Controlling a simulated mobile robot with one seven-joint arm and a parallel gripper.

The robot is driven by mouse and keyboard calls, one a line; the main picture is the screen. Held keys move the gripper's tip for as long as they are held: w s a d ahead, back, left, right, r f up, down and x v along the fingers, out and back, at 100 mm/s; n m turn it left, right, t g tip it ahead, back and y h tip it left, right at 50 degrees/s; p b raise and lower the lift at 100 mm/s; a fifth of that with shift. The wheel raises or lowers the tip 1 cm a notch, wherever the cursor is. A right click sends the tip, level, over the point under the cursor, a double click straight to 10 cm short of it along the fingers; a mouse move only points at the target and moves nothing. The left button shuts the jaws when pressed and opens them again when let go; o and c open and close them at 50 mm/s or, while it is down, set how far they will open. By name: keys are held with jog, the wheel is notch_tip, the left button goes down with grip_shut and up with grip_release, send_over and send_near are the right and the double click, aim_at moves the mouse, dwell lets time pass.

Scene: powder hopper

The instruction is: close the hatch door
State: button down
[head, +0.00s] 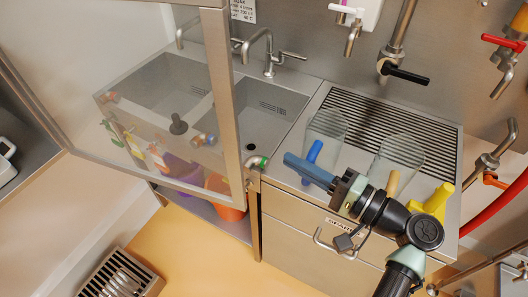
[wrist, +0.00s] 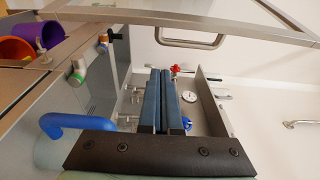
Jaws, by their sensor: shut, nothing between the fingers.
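The hatch door (head: 224,90) is a clear pane in a metal frame, standing open on the left in front of the sink. Its frame (wrist: 230,18) and a metal bar handle (wrist: 192,42) cross the top of the wrist view. My gripper (head: 288,160) is shut and empty, its blue fingers pointing left over the counter's front part. The fingers (wrist: 161,72) point up toward the handle in the wrist view, apart from it. The gap between the fingers and the door's free edge is open air.
Clear beakers (head: 326,124) with coloured handles stand on the drainboard (head: 375,112) beside and behind my gripper. A tap (head: 262,42) rises behind the sink (head: 262,112). Purple and orange buckets (head: 228,188) stand under the sink, partly behind the door. A floor grate (head: 118,275) lies at lower left.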

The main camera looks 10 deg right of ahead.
jog(key=w+a+p, duration=0.3)
jog(key=a+p, duration=0.1)
jog(key=a, duration=0.4)
jog(key=shift+a+p, duration=0.25)
jog(key=shift+p, duration=0.15)
